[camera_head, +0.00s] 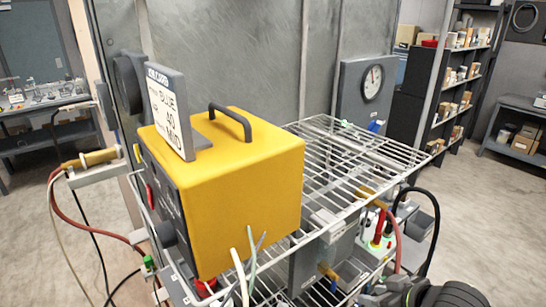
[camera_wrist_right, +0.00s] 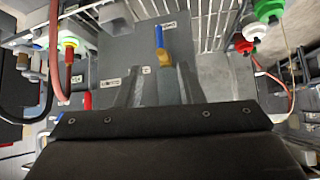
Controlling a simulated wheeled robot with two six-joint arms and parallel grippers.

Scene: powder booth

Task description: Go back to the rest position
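My right arm's dark wrist and gripper (camera_head: 400,292) are at the lower right edge of the head view, partly cut off. In the right wrist view the two grey fingers of the right gripper (camera_wrist_right: 158,85) stand apart with a gap between them, and nothing shows held. A blue-handled valve with a brass part (camera_wrist_right: 162,45) on a grey panel (camera_wrist_right: 115,55) is seen beyond the fingertips; I cannot tell the distance. My left gripper is not in view.
A yellow box (camera_head: 250,180) with a sign (camera_head: 168,110) stands on a wire rack (camera_head: 345,160). Hoses (camera_head: 430,225) and red and green fittings (camera_head: 378,235) are close to my right arm. A brown-handled tool (camera_head: 90,160) sits at left. Open floor (camera_head: 480,220) lies right.

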